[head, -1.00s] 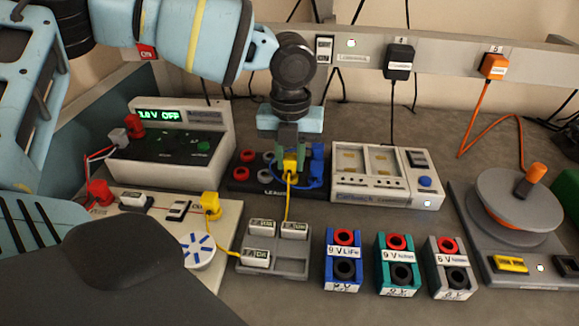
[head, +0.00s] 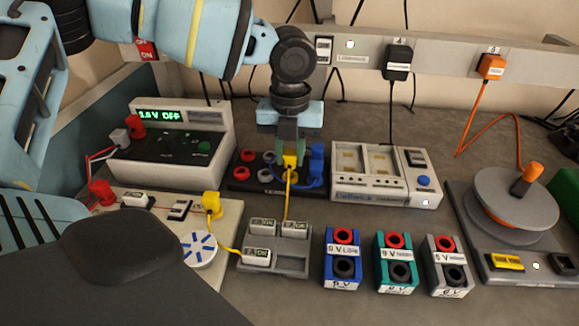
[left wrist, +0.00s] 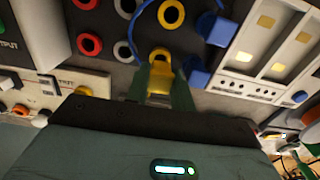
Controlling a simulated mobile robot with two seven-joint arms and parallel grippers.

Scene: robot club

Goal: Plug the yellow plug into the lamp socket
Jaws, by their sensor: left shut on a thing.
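My left gripper (head: 290,152) points down over the black lead rack (head: 240,186) and is shut on the yellow plug (head: 289,162). In the left wrist view the plug (left wrist: 160,78) sits between the green fingertips, at or just above a yellow ring of the rack; I cannot tell whether it is seated. An empty-looking yellow socket (left wrist: 170,14) lies beyond it. The yellow lead (head: 287,203) hangs from the plug. A second yellow plug (head: 212,204) stands on the white board (head: 150,220) at left. I cannot read which socket is the lamp's. My right gripper is not in view.
Blue plugs (head: 316,160) stand close right of the gripper. A white cell box (head: 385,199) is right of the rack, a power supply (head: 165,160) left. A grey tray (head: 275,262) and several battery blocks (head: 343,258) stand in front. A cable reel (head: 510,215) is far right.

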